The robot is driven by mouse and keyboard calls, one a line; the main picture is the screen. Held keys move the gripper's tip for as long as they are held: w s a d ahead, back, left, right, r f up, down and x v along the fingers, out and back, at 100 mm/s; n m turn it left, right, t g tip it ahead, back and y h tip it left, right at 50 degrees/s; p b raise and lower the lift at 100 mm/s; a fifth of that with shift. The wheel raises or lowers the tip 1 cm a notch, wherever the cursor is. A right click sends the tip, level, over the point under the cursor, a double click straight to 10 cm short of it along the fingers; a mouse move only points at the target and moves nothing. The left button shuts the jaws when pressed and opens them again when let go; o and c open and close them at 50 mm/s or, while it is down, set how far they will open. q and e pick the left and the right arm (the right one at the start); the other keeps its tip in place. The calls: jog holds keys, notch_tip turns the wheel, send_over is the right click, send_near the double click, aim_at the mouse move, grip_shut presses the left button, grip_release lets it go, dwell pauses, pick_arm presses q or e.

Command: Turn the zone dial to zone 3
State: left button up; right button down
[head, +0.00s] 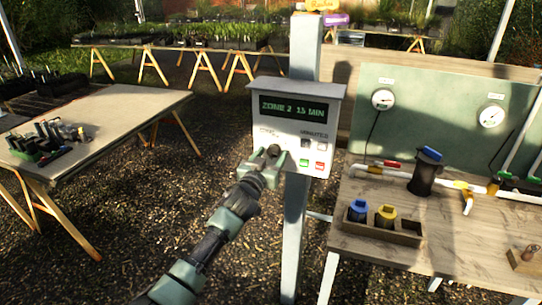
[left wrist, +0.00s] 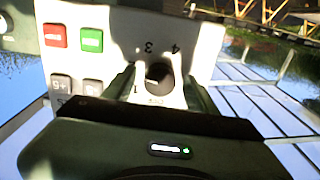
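The grey controller box (head: 318,102) is mounted on a post, and its display (head: 292,107) reads "ZONE 2 15 MIN". The zone dial is at the lower left of its face, mostly hidden by my left gripper (head: 272,156) in the head view. In the left wrist view the dark round dial (left wrist: 158,75) sits between the fingertips of my left gripper (left wrist: 160,78), with pale panel showing on both sides. The fingers look open around it. Printed numbers 1, 3 and 4 show around the dial. My right gripper is in neither view.
A red button (left wrist: 55,36), a green button (left wrist: 90,40) and grey buttons (left wrist: 61,84) sit beside the dial. A wooden bench (head: 375,200) with valves and pipes stands right of the post. A table (head: 110,115) is at left, with gravel between.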

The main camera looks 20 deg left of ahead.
pick_arm(q)
grip_shut()
jog(key=shift+m, duration=0.4)
jog(key=m, duration=0.3)
jog(key=shift+a+m, duration=0.1)
jog(key=shift+m, duration=0.3)
jog(key=m, duration=0.5)
jog(key=shift+o, duration=0.9)
grip_release()
